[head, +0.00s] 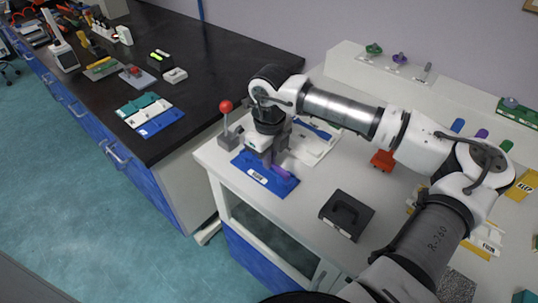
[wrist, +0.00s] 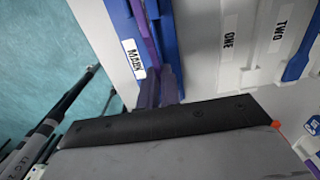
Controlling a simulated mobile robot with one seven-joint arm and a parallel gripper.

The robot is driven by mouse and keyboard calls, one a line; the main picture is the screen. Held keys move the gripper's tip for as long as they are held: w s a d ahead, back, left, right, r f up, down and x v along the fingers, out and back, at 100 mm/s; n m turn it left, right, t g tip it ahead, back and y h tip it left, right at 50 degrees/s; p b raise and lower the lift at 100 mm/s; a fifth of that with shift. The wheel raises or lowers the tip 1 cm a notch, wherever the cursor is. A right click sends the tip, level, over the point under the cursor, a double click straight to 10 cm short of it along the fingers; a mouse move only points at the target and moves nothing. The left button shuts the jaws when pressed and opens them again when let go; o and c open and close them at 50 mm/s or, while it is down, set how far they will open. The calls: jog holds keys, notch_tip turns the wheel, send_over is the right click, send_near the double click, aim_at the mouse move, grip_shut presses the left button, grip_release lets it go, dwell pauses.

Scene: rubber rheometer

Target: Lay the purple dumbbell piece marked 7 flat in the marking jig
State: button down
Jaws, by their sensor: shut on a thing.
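The blue marking jig (head: 240,160) lies near the left front edge of the white bench, with a white label; in the wrist view the jig (wrist: 166,30) is labelled MARK. My gripper (head: 271,164) is over the jig, pointing down. It also shows in the wrist view (wrist: 160,92). It is shut on the purple dumbbell piece (head: 282,174), low at the jig. In the wrist view the piece (wrist: 148,35) runs along the jig. My fingers hide part of it. Its number does not show, and I cannot tell if it lies fully flat.
A white tray (wrist: 250,50) labelled ONE and TWO is beside the jig, with a blue piece (wrist: 302,55) in it. A red-knobbed lever (head: 227,108) stands close left of my gripper. A black case (head: 346,214) and a red block (head: 383,159) are to the right.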

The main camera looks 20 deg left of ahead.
jog(key=shift+d+f, duration=0.2)
jog(key=shift+f, duration=0.1)
jog(key=c, duration=1.5)
grip_release()
jog(key=shift+w, duration=0.1)
jog(key=shift+r, duration=0.1)
notch_tip(320, 180, up, 14)
jog(key=b, duration=0.2)
jog(key=shift+b, duration=0.4)
